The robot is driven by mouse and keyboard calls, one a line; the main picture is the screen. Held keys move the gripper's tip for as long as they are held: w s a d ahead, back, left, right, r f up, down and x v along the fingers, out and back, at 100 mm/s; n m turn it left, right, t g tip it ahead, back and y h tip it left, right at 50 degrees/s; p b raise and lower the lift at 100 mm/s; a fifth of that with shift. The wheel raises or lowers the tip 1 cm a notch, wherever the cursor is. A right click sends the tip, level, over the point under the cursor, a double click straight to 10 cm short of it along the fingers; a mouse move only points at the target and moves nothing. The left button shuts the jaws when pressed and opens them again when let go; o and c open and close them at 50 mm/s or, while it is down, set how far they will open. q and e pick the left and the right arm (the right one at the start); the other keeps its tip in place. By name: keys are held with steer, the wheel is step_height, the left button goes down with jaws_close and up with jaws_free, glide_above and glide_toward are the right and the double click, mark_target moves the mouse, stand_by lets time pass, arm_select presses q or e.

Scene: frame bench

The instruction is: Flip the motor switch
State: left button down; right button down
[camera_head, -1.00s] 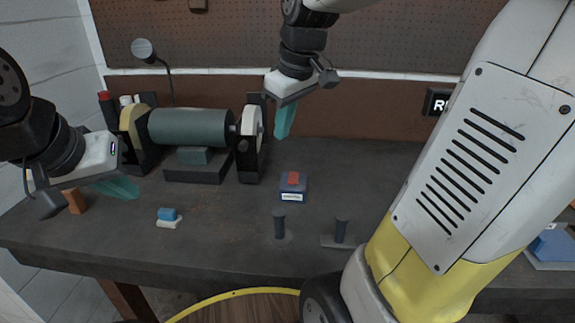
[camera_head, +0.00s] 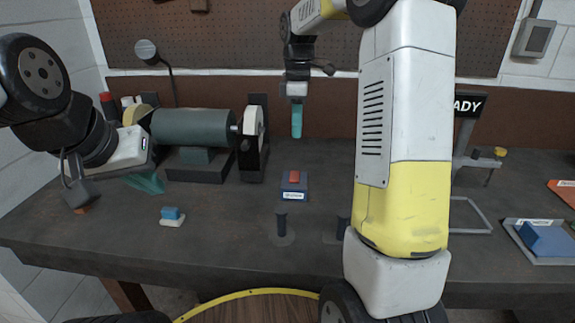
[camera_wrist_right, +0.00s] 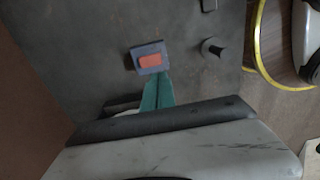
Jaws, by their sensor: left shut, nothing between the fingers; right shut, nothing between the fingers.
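The motor switch is a small blue box (camera_head: 294,190) with a red rocker (camera_head: 294,176) on top and a white label on its front face. It sits on the dark bench right of the grinder. In the right wrist view the switch (camera_wrist_right: 149,60) lies just beyond my fingertips. My right gripper (camera_head: 297,134) is shut and empty, its teal fingers pointing down above and behind the switch, apart from it. It also shows in the right wrist view (camera_wrist_right: 158,80). My left gripper (camera_head: 156,188) is shut and empty at the left, in front of the grinder.
The bench grinder (camera_head: 194,128) with its green motor stands at the back left. A small blue block on a white base (camera_head: 171,217) lies front left. A dark post (camera_head: 282,222) stands in front of the switch. A blue block in a tray (camera_head: 547,240) is far right.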

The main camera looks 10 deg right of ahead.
mark_target(296, 181)
steer(key=f, duration=1.4)
steer(key=shift+s, duration=0.2)
steer(key=shift+s+a+f, duration=0.1)
steer(key=shift+s+f, duration=0.05)
steer(key=shift+f, duration=0.1)
steer(key=shift+r, duration=0.15)
steer(key=shift+r, duration=0.7)
